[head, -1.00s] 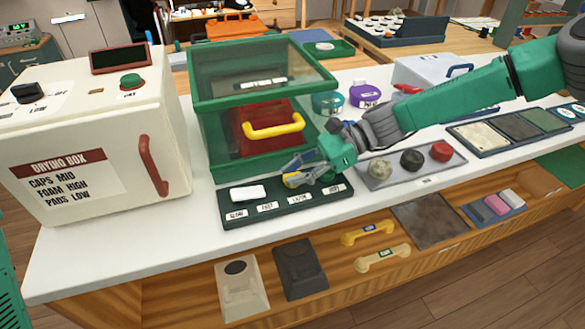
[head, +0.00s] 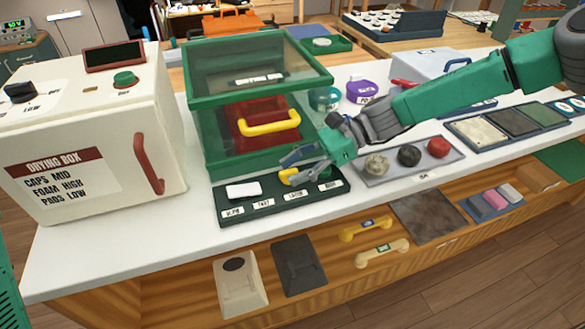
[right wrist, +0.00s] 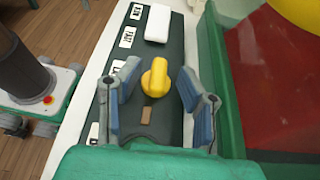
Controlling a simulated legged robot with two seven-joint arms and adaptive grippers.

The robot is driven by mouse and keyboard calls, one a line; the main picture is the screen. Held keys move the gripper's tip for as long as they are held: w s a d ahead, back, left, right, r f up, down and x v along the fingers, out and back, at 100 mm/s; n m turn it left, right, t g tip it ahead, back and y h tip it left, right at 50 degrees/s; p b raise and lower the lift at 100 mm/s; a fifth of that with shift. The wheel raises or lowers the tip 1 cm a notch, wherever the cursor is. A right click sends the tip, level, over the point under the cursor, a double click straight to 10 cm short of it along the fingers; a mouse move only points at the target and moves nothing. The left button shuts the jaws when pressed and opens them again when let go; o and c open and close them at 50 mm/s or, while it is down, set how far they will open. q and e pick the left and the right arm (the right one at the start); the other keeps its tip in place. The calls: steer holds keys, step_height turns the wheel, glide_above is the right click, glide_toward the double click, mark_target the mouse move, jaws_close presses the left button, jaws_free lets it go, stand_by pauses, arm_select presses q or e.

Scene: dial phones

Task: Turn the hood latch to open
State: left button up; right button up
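A yellow knob-like latch (head: 287,176) sits on a dark green labelled panel (head: 228,214) in front of the green hood box (head: 200,155). The box has a clear lid (head: 255,65), which is down, and a red part with a yellow handle (head: 270,125). My right gripper (head: 293,165) is at the latch and partly covers it in the head view. In the right wrist view the latch (right wrist: 157,78) lies between the two spread fingers of my right gripper (right wrist: 160,80), with a gap on each side. My left gripper is not in view.
A white block (head: 244,190) lies on the panel left of the latch. A cream drying box (head: 90,150) with a red handle stands at the left. A grey tray (head: 400,165) with several stones or knobs lies close to the right. Shelves with handsets are below the counter.

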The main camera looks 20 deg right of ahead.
steer(key=v, duration=1.1)
steer(key=shift+d, duration=0.35)
steer(key=shift+a, duration=0.1)
